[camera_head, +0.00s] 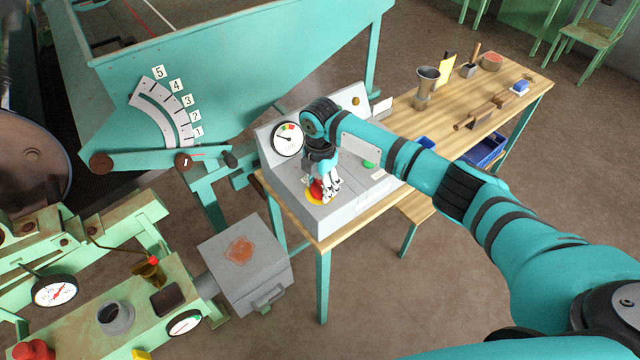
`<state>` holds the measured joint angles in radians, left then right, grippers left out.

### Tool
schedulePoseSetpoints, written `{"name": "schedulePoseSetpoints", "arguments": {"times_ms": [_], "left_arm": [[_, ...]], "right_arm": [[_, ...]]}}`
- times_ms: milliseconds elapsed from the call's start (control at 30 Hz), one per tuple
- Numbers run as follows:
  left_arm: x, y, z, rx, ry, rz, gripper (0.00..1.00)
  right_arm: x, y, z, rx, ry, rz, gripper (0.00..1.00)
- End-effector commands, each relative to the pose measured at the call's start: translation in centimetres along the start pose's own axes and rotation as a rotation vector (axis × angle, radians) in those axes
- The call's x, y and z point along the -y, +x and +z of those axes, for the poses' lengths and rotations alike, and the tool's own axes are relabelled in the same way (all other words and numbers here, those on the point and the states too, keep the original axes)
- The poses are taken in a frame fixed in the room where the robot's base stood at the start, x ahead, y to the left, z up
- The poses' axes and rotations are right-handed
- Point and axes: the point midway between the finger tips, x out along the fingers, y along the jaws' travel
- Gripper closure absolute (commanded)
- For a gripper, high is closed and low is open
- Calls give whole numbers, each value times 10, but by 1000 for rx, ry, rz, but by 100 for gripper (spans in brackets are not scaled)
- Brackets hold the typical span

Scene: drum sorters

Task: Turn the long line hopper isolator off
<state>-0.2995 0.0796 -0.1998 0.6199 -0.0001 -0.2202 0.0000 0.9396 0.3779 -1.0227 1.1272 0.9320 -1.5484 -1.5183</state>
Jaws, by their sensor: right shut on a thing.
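A red rotary isolator knob (316,190) on a yellow round plate sits on the sloped front of the grey control box (284,186). My right gripper (320,187) reaches down over the knob from above and is shut on it. Its fingers hide much of the knob, so I cannot tell which way the knob points. My left gripper is not in view.
The box has a gauge (288,139) and a green button (368,164), and stands on a wooden table (440,132). A metal cup (425,88), a blue bin (486,152) and small tools are to the right. A teal hopper (230,75) with a numbered scale stands behind.

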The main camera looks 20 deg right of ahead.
Motion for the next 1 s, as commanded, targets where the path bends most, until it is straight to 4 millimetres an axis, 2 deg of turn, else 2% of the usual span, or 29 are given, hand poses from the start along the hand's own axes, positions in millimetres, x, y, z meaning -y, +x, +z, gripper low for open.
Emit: {"name": "schedulePoseSetpoints", "arguments": {"times_ms": [500,533,700,1000], "left_arm": [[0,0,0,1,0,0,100],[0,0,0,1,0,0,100],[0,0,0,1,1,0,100],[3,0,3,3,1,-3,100]], "right_arm": [[-2,-2,0,0,-20,6,85],[-2,-2,0,0,-20,6,51],[-1,-2,0,0,-20,4,29],[-1,-2,0,0,-20,2,29]]}}
